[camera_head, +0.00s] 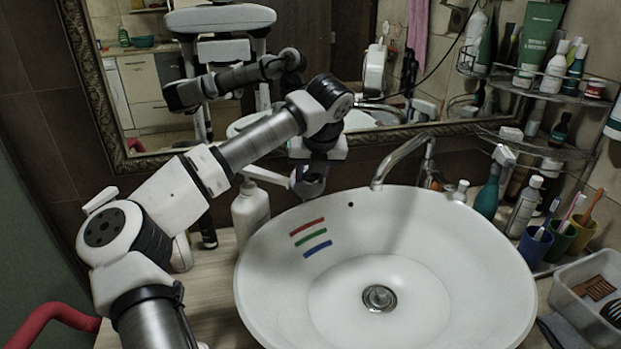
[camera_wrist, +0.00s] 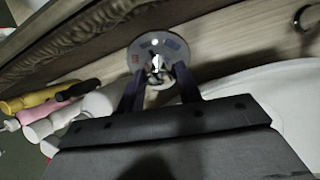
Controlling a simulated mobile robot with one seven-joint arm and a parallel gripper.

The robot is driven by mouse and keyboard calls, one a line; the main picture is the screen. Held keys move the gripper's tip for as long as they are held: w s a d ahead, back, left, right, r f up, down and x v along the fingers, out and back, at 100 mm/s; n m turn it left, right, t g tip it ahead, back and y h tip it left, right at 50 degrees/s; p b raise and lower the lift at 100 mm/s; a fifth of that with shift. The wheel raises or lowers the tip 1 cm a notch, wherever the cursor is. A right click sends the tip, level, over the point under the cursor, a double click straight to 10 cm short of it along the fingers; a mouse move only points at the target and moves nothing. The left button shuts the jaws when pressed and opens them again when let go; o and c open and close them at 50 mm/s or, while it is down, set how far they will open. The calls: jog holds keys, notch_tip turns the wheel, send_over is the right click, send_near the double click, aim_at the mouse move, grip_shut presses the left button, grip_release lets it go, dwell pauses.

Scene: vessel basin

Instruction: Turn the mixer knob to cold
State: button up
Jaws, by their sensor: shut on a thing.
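The mixer knob (camera_wrist: 144,49) is a round pale disc with a red mark at its left and a blue mark at its upper right, seen in the wrist view. My gripper (camera_wrist: 160,76) is shut on the knob's small raised centre, with one dark finger on each side. Part of that centre is hidden between the fingers. In the head view my gripper (camera_head: 309,184) points down behind the basin's back left rim, and the knob cannot be made out there.
The white basin (camera_head: 460,290) has red, green and blue stripes inside. A curved metal spout (camera_head: 405,155) stands right of my gripper. A white bottle (camera_head: 250,212) stands close on the left. A framed mirror (camera_head: 150,100) is behind. Bottles and brush cups crowd the right.

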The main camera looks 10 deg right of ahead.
jog(key=m+b, duration=0.1)
jog(key=m, duration=0.1)
jog(key=m+y+b, duration=0.1)
jog(key=m, duration=0.2)
jog(key=shift+d+t+y, duration=0.15)
jog(key=shift+t+y, duration=0.15)
jog(key=m+t+y+b, duration=0.1)
jog(key=m+b, duration=0.1)
jog(key=m, duration=0.3)
jog(key=shift+s+m, duration=0.1)
jog(key=shift+m, duration=0.2)
jog(key=shift+d, duration=0.1)
jog(key=o, duration=1)
jog(key=v, duration=0.4)
jog(key=b+v, duration=0.1)
jog(key=v, duration=0.8)
jog(key=shift+s+d+r, duration=0.1)
jog(key=shift+s+d, duration=0.05)
jog(key=shift+s, duration=0.3)
